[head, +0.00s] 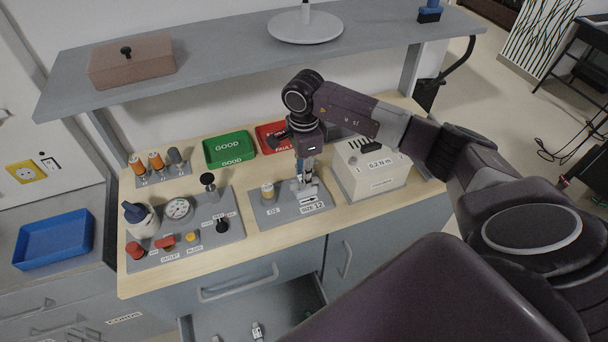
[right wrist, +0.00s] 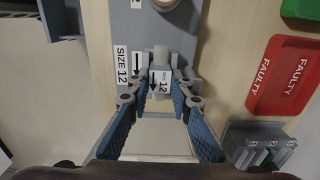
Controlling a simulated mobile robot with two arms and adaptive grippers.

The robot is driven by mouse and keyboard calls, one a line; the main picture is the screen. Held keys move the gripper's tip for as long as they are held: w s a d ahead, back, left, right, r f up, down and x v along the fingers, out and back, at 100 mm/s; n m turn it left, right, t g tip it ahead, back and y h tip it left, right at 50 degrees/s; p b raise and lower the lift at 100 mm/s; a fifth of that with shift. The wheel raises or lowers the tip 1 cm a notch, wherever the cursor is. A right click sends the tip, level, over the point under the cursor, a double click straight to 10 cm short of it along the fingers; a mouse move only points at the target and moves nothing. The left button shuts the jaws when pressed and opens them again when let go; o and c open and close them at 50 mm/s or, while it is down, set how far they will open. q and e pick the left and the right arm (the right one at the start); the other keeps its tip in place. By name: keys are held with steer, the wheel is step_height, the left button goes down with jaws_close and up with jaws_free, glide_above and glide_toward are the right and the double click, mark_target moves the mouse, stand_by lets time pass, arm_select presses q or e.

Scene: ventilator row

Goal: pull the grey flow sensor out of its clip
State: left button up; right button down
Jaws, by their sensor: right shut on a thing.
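The grey flow sensor (right wrist: 160,82) carries a label with 12 and an arrow. It sits at the grey plate (head: 265,218) marked SIZE 12, where its clip is; the plate also shows in the right wrist view (right wrist: 185,40). My right gripper (head: 304,183) points down over the plate and is shut on the sensor. Its blue-padded fingers (right wrist: 162,92) are on both sides of it. The fingers hide much of the sensor and clip; I cannot tell how deep it sits. My left gripper is not in view.
A white tester box (head: 370,178) is close on the right. Green GOOD (head: 230,148) and red FAULTY (head: 268,134) trays lie behind. A control panel (head: 190,240) is at left. A shelf (head: 230,60) hangs above.

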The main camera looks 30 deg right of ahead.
steer(key=shift+r+p, duration=0.85)
steer(key=shift+r, duration=1.1)
